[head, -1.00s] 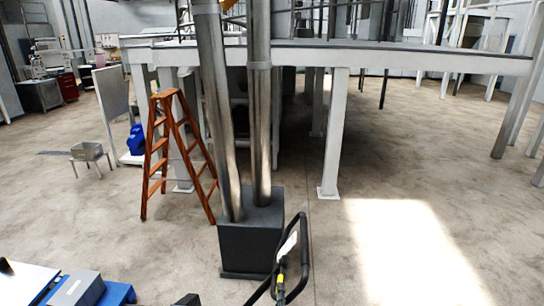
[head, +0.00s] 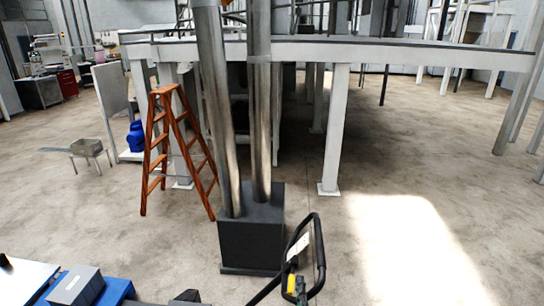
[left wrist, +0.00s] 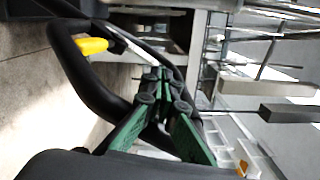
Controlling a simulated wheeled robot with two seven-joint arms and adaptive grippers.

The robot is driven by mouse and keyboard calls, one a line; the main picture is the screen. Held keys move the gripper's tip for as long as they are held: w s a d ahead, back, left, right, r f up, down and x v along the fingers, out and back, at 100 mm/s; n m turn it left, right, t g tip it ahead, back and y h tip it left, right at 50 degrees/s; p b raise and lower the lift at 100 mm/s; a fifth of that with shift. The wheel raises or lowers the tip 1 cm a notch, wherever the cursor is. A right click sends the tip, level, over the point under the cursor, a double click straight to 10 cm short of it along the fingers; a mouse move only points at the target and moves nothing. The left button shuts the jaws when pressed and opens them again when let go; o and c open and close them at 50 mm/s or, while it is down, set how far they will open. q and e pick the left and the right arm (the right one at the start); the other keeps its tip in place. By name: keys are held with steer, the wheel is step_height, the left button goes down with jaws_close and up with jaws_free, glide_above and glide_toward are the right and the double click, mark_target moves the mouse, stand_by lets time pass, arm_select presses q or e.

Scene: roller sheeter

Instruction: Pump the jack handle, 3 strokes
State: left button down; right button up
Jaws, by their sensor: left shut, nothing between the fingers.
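The jack handle (head: 321,262) is a black loop at the bottom centre of the head view, with a yellow lever (head: 291,285) and a white tag (head: 298,247) inside it. Its lower end is cut off by the frame edge. My left gripper (head: 187,297) shows only as a dark part at the bottom edge, left of the handle. In the left wrist view its green fingers (left wrist: 160,80) are shut and empty. The black loop (left wrist: 82,70) and the yellow lever (left wrist: 91,45) lie close to them; I cannot tell if they touch. My right gripper is not in view.
A dark block with two metal columns (head: 251,245) stands just beyond the handle. A blue item with a grey box (head: 76,287) is at the lower left. The floor at right is clear.

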arm_select(q)
steer(key=shift+n+h, duration=0.7)
steer(key=shift+h, duration=0.1)
steer(key=s+r+p, duration=0.1)
steer(key=r, duration=0.2)
steer(key=s+d+r+p, duration=0.1)
steer(key=r+p, duration=0.1)
steer(key=r, duration=0.1)
steer(key=s+r+p, duration=0.2)
steer(key=shift+s+d+r, duration=0.1)
steer(key=shift+d+r, duration=0.05)
steer(key=shift+r, duration=0.25)
steer(key=w+a+p, duration=0.2)
steer(key=a, duration=1.3)
steer(key=w+a+r+p, duration=0.1)
steer(key=w+a+p, duration=0.1)
steer(key=a, duration=1.3)
steer(key=w+a+r+p, duration=0.1)
steer(key=a+p, duration=0.3)
steer(key=a, duration=1.1)
steer(key=shift+w+r, duration=0.15)
steer(key=shift+w, duration=0.45)
steer(key=d, duration=0.3)
steer(key=d+p, duration=0.1)
steer(key=d, duration=0.1)
steer(key=shift+s+d+r, duration=0.1)
steer(key=shift+s+d, duration=0.1)
steer(key=shift+d, duration=0.2)
